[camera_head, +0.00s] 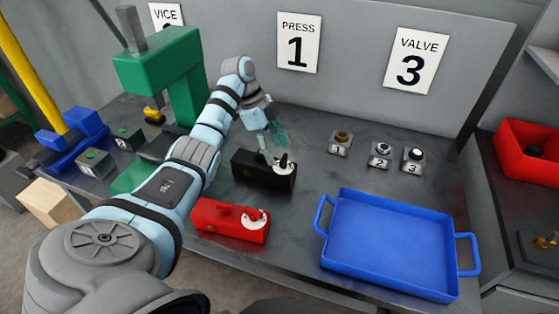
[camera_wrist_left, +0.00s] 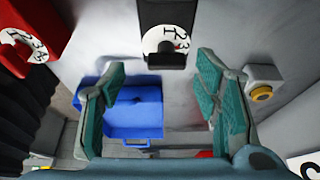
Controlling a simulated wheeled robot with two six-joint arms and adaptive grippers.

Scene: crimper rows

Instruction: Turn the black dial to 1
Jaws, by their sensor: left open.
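A black box (camera_head: 262,173) on the grey bench carries a white numbered dial (camera_head: 284,168) with a black knob at its right end. In the left wrist view the black box (camera_wrist_left: 167,14) is at the top, with its white dial (camera_wrist_left: 158,37) and black knob (camera_wrist_left: 167,60). Digits show on the dial; I cannot tell which one is selected. My left gripper (camera_head: 274,148) is open and empty, just above and beside the dial in the head view. Its teal fingers (camera_wrist_left: 161,85) stand apart in the wrist view. My right gripper is not in view.
A red box (camera_head: 222,218) with a similar white dial sits in front of the black one. A blue tray (camera_head: 390,270) lies to the right. Several numbered buttons (camera_head: 381,150) stand behind the tray. A green press (camera_head: 160,62) and blue vice (camera_head: 72,135) are left.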

